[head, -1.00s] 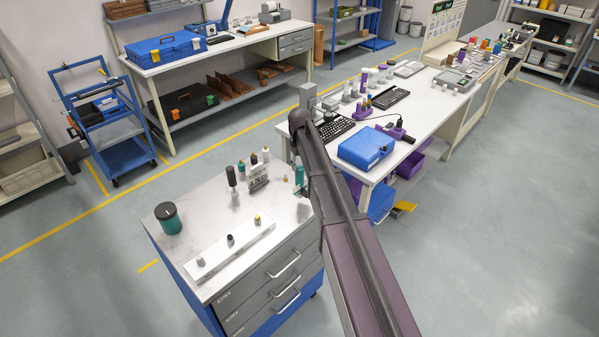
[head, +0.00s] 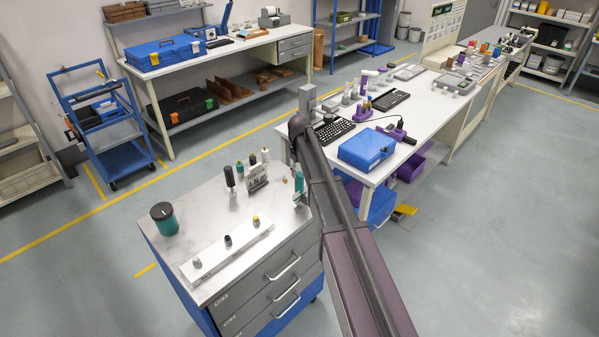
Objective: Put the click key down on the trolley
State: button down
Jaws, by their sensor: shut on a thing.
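The trolley (head: 205,205) is a drawer cabinet with a pale marbled top and blue sides, at the lower centre of the head view. My gripper (head: 301,197) shows only in part beside my dark arm, low over the right end of the trolley top. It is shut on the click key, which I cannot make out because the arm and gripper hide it. A small teal part shows just above the fingers. I cannot tell whether the key touches the top.
On the trolley stand a white strip (head: 214,259) with three small knobs, a teal jar (head: 164,217), a small grey stand (head: 257,178) and several bottles. The middle of the top is bare. A workbench with a blue case (head: 366,148) and keyboards stands behind on the right.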

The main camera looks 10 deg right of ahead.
jog(key=shift+c, duration=1.3)
grip_release()
jog(key=shift+r, duration=0.15)
notch_tip(320, 180, up, 12)
jog(key=p, duration=1.2)
jog(key=s+d+m, duration=0.2)
jog(key=s+m, duration=0.1)
jog(key=s, duration=2.6)
jog(key=shift+s+m, duration=0.35)
jog(key=shift+m, duration=0.05)
jog(key=shift+f, duration=0.2)
notch_tip(320, 180, down, 13)
jog(key=b, duration=1.3)
